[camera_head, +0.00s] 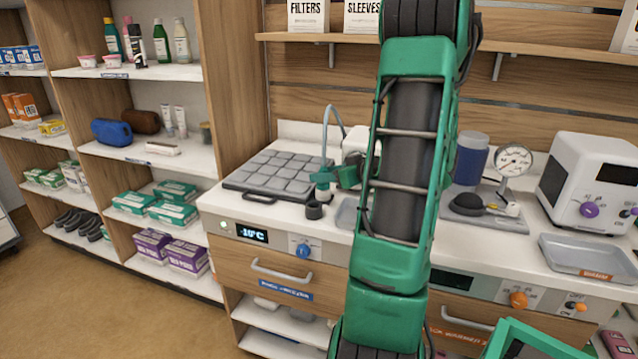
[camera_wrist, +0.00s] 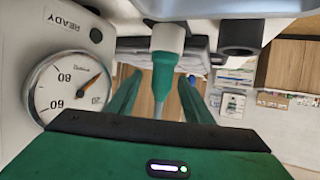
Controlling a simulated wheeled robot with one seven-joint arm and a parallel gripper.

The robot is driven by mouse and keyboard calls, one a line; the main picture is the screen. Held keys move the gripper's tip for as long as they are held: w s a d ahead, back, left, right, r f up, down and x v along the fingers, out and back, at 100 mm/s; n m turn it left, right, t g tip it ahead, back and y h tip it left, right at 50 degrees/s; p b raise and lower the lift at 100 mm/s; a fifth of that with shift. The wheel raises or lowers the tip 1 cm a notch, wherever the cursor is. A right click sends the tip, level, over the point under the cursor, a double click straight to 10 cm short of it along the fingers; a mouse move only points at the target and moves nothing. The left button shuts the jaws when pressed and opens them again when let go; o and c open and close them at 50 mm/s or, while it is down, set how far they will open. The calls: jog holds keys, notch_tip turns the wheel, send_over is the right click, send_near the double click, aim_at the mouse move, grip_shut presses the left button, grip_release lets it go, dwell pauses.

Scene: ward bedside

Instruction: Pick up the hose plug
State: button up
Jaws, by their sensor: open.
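The hose plug (camera_head: 323,187), green with a pale end, stands at the front right corner of the grey tiled plate, with a pale hose (camera_head: 329,112) arching up from it. In the wrist view the plug (camera_wrist: 165,72) shows its white collar and green body, with the thin grey hose running toward my gripper. My gripper (camera_head: 334,176) is at the plug in the head view. In the wrist view its two green fingers (camera_wrist: 160,92) are apart, one on each side of the plug, with gaps visible. My arm hides part of the counter behind it.
A small dark cup (camera_head: 314,210) stands close beside the plug; it also shows in the wrist view (camera_wrist: 240,36). A white unit with a dial (camera_wrist: 68,86) is close at the left of the wrist view. The tiled plate (camera_head: 262,197) lies left of the plug.

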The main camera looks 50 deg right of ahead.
jog(key=shift+a+x, duration=0.2)
jog(key=shift+x, duration=2.45)
jog(key=shift+f, duration=0.1)
jog(key=shift+s, duration=0.1)
jog(key=shift+c, duration=0.6)
jog(key=c, duration=1)
